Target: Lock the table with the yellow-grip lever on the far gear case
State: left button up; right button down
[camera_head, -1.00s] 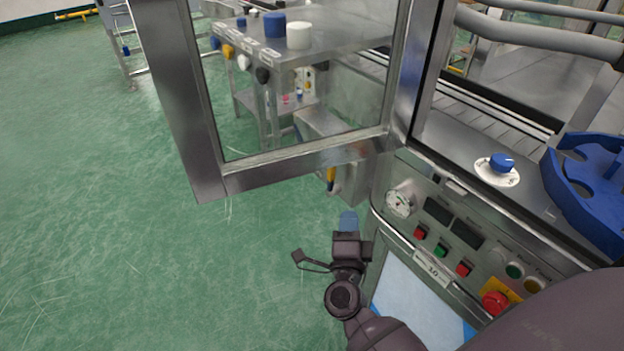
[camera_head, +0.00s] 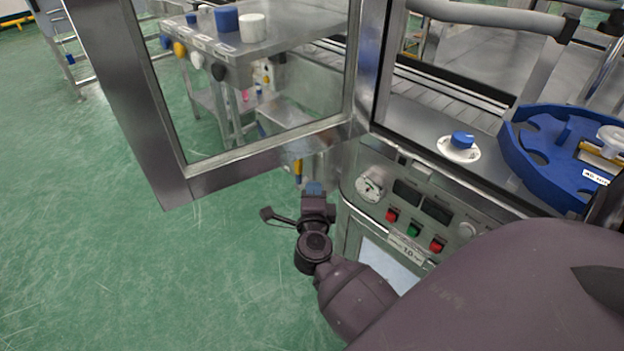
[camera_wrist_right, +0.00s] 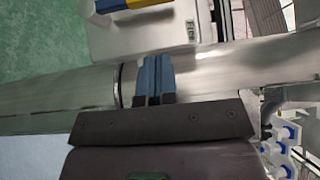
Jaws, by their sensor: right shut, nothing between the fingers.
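The yellow-grip lever (camera_head: 298,171) shows in the head view below the open door, at the side of the machine. In the right wrist view its yellow grip (camera_wrist_right: 150,3) is at the top edge, over a pale gear case (camera_wrist_right: 150,34), and is mostly cut off. My right gripper (camera_head: 315,188) is shut and empty, just in front of and below the lever in the head view. In the right wrist view its blue fingers (camera_wrist_right: 156,78) are together and point at the gear case, apart from the grip. The blue round table (camera_head: 545,160) is at the right. My left gripper is not in view.
An open framed glass door (camera_head: 245,165) hangs above my right gripper. A control panel (camera_head: 410,215) with buttons and a gauge is just right of my arm. A blue knob (camera_head: 462,140) stands on the machine top. The green floor (camera_head: 150,270) at left is clear.

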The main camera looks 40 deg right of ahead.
aim_at(302, 171)
jog(key=w+d+b, duration=0.1)
jog(key=w, duration=0.5)
jog(key=shift+w+d, duration=0.2)
jog(key=shift+d, duration=0.15)
jog(key=shift+r, duration=0.1)
